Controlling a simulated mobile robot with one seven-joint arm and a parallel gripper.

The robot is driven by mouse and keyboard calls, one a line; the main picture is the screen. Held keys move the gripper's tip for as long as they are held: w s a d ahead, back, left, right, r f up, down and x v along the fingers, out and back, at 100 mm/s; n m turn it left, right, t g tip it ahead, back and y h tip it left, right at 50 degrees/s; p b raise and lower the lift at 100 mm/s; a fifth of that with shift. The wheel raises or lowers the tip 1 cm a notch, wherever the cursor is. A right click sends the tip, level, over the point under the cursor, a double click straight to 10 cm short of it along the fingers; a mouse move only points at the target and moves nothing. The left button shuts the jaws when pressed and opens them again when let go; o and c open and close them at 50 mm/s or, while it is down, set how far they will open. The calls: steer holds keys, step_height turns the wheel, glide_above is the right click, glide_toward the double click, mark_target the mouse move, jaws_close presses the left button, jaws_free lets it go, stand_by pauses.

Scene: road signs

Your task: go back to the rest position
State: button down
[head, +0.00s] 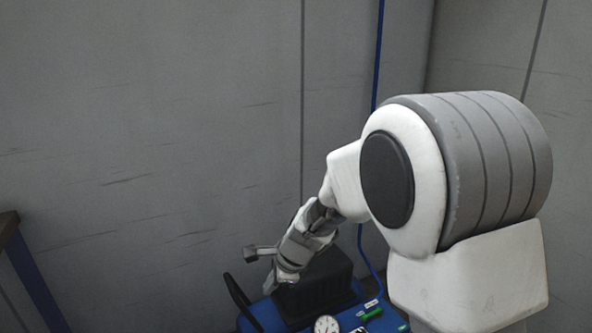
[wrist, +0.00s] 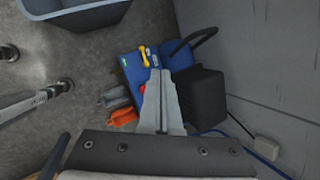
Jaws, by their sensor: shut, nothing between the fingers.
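My gripper shows in the wrist view (wrist: 160,78) with its two grey fingers together and nothing between them. In the head view my white and grey arm reaches from the right down to the lower middle. Its end is above or in front of a blue machine (head: 246,322) with a black ribbed block on it; I cannot tell the gap between them. The fingertips are hard to make out in the head view. In the wrist view the fingers overlap the blue machine (wrist: 133,68), beside the black block (wrist: 203,95).
The machine carries a round white gauge (head: 326,325) and a black handle (head: 240,296). Grey walls (head: 150,120) stand behind, with a blue cable (head: 376,60). A table edge (head: 8,222) is at the left. Orange objects (wrist: 122,116) lie beside the machine; a bin (wrist: 75,18) is upper left.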

steer(key=s+d+r+n+t+h, duration=0.1)
steer(key=s+d+r+n, duration=0.9)
steer(key=r, duration=0.3)
steer(key=s+d+r+n+t+h, duration=0.1)
steer(key=s+d+n+h, duration=0.15)
steer(key=s+d, duration=0.35)
steer(key=s+d+r+n+h, duration=0.15)
steer(key=s+d+n, duration=0.25)
steer(key=s, duration=0.4)
step_height(320, 180, up, 22)
steer(key=p, duration=2.1)
steer(key=shift+w+a+y+p, duration=0.15)
steer(key=shift+y+p, duration=0.25)
